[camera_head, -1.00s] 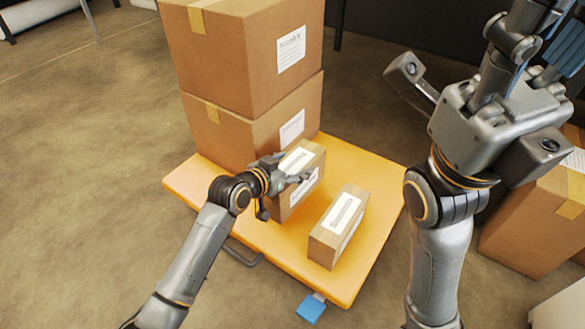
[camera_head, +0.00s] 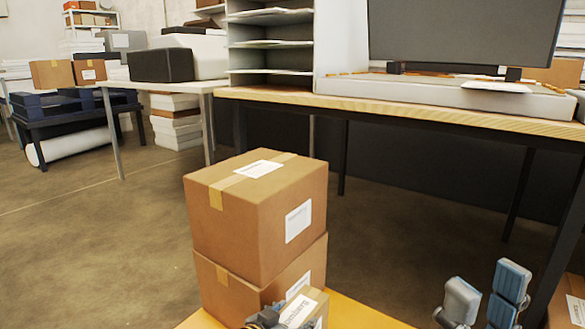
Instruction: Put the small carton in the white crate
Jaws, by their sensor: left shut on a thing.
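The small brown carton (camera_head: 314,308) with a white label shows at the bottom edge, in front of the lower big box; its lower part is cut off by the frame. My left gripper (camera_head: 268,316) is shut on its left side, mostly below the picture edge. I cannot tell whether the carton touches the orange platform (camera_head: 350,316). My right gripper (camera_head: 484,294) is at the lower right, its blue-grey fingers apart and nothing between them. No white crate can be made out.
Two big cartons, an upper (camera_head: 235,225) and a lower (camera_head: 229,296), are stacked left of the small carton. A wooden-topped table (camera_head: 400,108) with a monitor (camera_head: 465,35) stands behind. Another carton (camera_head: 566,300) is at the right edge. The floor at left is open.

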